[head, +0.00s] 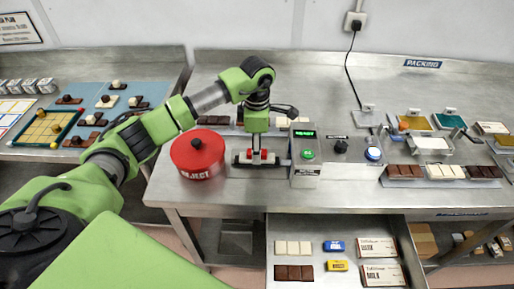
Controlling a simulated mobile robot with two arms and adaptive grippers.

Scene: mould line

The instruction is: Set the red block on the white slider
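A small red block (264,154) shows low between dark end pieces, at a small dark-and-white fixture on the steel bench. My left gripper (257,157) points straight down at the block, and its narrow fingers cover the middle of it. I cannot tell whether the fingers press on the block or stand open around it. A pale strip, perhaps the white slider (240,158), shows beside the block. Whether the block rests on it is hidden. My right gripper is not in view.
A red reject bin (198,154) stands close on the left. A control box (305,155) with a green button stands close on the right. Chocolate bars (443,172) lie further right. An open drawer (343,233) below holds bars, boxes and small blocks.

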